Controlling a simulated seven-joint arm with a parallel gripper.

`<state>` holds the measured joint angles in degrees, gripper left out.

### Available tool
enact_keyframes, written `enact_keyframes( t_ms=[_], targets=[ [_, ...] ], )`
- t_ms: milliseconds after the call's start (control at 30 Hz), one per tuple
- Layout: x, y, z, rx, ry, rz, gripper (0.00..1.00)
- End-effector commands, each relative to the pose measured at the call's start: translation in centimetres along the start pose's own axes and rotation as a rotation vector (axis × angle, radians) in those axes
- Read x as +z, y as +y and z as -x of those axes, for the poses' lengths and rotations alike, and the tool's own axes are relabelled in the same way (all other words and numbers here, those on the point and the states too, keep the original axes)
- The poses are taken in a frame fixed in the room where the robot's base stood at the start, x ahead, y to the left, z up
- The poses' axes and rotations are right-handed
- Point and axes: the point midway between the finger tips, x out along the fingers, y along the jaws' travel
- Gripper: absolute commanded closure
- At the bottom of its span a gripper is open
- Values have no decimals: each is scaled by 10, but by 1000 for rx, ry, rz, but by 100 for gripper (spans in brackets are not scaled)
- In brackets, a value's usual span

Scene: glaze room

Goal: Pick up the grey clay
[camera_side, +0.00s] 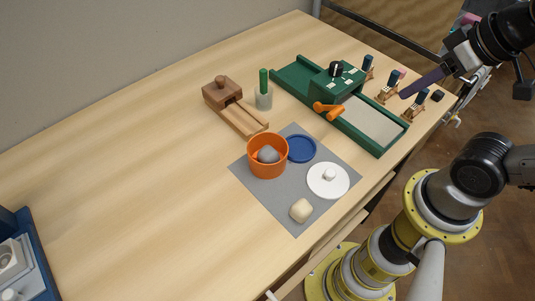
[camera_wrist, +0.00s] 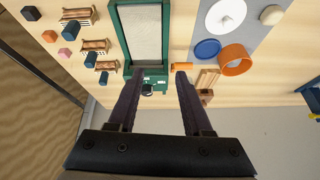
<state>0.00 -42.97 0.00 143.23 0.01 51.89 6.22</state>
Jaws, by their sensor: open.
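The grey clay (camera_side: 268,154) is a rounded lump inside an orange bowl (camera_side: 256,142) on the grey mat (camera_side: 257,188) in the side view. Something orange lies beside it in the bowl. In the wrist view the orange bowl (camera_wrist: 236,70) shows at the right, but I cannot make out the clay in it. My gripper (camera_side: 403,95) is at the upper right of the side view, above the table's right end and well away from the bowl. In the wrist view my gripper (camera_wrist: 160,76) has its two dark fingers apart, with nothing held between them.
A blue disc (camera_side: 301,149), a white lid (camera_side: 318,184) and a cream lump (camera_side: 300,210) surround the bowl. The table's left is mostly clear.

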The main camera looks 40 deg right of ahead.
Motion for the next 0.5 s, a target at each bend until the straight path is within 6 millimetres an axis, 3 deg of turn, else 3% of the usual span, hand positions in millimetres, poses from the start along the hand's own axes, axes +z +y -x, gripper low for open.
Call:
enact_keyframes(
  t_ms=[167, 367, 500],
  targets=[
    [-12, -1, 12, -2, 6, -348, 50],
    [-47, -14, 21, 0, -42, -783, 50],
    [-76, -33, 19, 22, -104, -1055, 50]
  ],
)
